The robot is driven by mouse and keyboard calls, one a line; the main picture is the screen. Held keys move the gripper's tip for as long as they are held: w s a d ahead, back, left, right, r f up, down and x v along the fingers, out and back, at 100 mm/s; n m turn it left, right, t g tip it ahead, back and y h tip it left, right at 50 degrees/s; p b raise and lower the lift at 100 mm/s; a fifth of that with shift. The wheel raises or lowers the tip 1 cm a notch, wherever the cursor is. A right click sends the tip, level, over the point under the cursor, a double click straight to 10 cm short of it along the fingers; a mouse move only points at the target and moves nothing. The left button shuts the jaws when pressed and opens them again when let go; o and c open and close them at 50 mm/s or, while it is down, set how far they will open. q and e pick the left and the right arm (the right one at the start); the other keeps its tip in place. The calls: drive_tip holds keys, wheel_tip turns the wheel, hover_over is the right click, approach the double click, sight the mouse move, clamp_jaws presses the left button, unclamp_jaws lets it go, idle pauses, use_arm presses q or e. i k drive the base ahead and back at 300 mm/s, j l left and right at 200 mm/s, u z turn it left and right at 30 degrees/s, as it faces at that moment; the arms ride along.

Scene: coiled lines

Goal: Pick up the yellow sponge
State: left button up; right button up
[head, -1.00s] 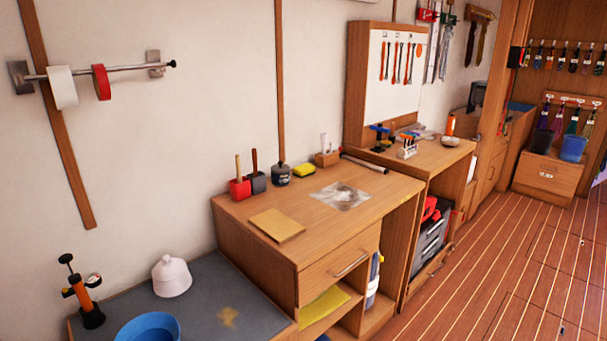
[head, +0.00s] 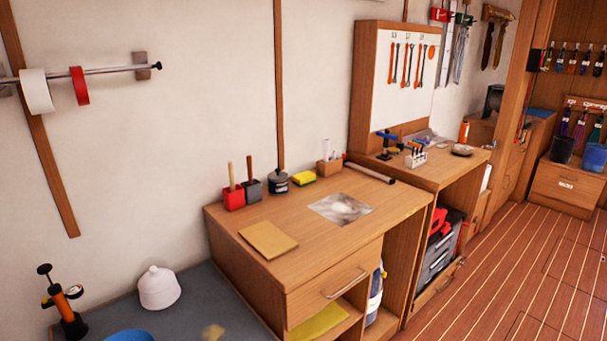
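The yellow sponge (head: 304,178) is a small block with a darker underside. It lies at the back of the wooden cabinet top (head: 290,225), near the wall. It sits between a dark lidded pot (head: 278,182) on its left and a small wooden block holder (head: 329,167) on its right. Neither of my grippers shows in the head view.
A red cup (head: 233,198) and a dark cup (head: 252,190) with handles stand left of the pot. A tan sheet (head: 268,239) and a grey patch (head: 340,208) lie on the top. A dark roll (head: 369,169) lies at the back right. Wooden floor (head: 500,275) is open at right.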

sight(305, 178)
drive_tip(key=i+l+u, duration=0.1)
drive_tip(key=i+l, duration=0.35)
drive_tip(key=l, duration=0.2)
drive_tip(key=i+l+u, duration=0.25)
drive_tip(key=i+l, duration=0.15)
drive_tip(key=l, duration=0.25)
drive_tip(key=i+l, duration=0.2)
drive_tip(key=l, duration=0.15)
drive_tip(key=i+l+u, duration=0.15)
drive_tip(key=l, duration=0.25)
